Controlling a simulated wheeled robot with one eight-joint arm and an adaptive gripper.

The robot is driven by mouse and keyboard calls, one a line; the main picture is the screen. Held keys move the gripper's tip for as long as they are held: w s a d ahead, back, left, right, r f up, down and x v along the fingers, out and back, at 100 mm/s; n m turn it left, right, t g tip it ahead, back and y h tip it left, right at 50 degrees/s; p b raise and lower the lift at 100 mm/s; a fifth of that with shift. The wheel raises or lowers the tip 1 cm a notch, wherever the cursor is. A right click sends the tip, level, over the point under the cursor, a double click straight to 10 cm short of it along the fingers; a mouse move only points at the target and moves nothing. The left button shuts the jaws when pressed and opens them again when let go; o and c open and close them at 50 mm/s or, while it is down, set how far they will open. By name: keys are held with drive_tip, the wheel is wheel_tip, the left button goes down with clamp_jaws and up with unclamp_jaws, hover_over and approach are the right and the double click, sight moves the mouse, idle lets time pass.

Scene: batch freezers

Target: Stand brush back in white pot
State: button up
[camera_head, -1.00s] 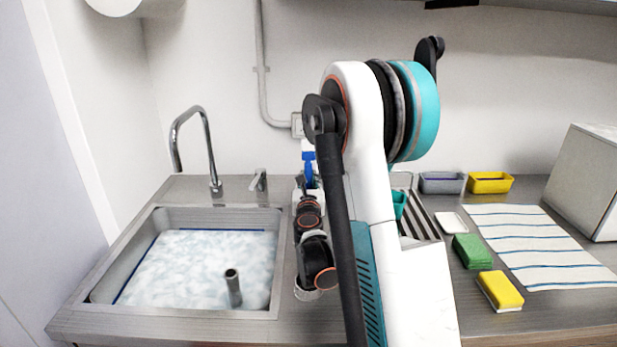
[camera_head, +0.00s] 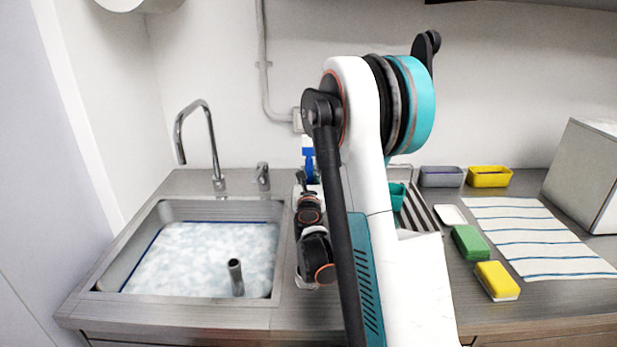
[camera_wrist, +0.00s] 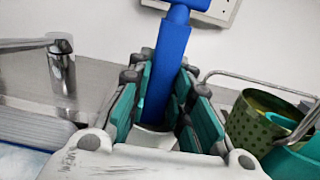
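The blue brush (camera_wrist: 170,60) stands roughly upright in the wrist view, slightly tilted, with its wider head at the top edge. It also shows in the head view (camera_head: 308,163), just behind my gripper. My gripper (camera_wrist: 168,78) has its teal-padded fingers on both sides of the brush handle and appears closed on it. In the head view my arm hides much of this area.
A sink (camera_head: 200,258) with foamy water and a faucet (camera_head: 215,145) lie to the left. A green polka-dot container (camera_wrist: 255,122) stands to the right in the wrist view. Sponges (camera_head: 497,281), a striped cloth (camera_head: 530,235) and small tubs (camera_head: 489,177) occupy the right counter.

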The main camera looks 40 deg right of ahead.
sight(309, 147)
drive_tip(key=shift+o, duration=0.4)
drive_tip(key=shift+w+d+r, duration=0.25)
drive_tip(key=shift+d+r, duration=0.15)
drive_tip(key=shift+r, duration=0.05)
drive_tip(key=shift+w+d+r, duration=0.2)
drive_tip(key=shift+d+r, duration=0.15)
drive_tip(key=shift+r, duration=0.1)
drive_tip(key=r, duration=0.2)
drive_tip(key=s+a+r, duration=0.1)
drive_tip(key=r, duration=0.5)
drive_tip(key=shift+s+a, duration=0.15)
drive_tip(key=shift+a, duration=0.2)
drive_tip(key=shift+r, duration=0.1)
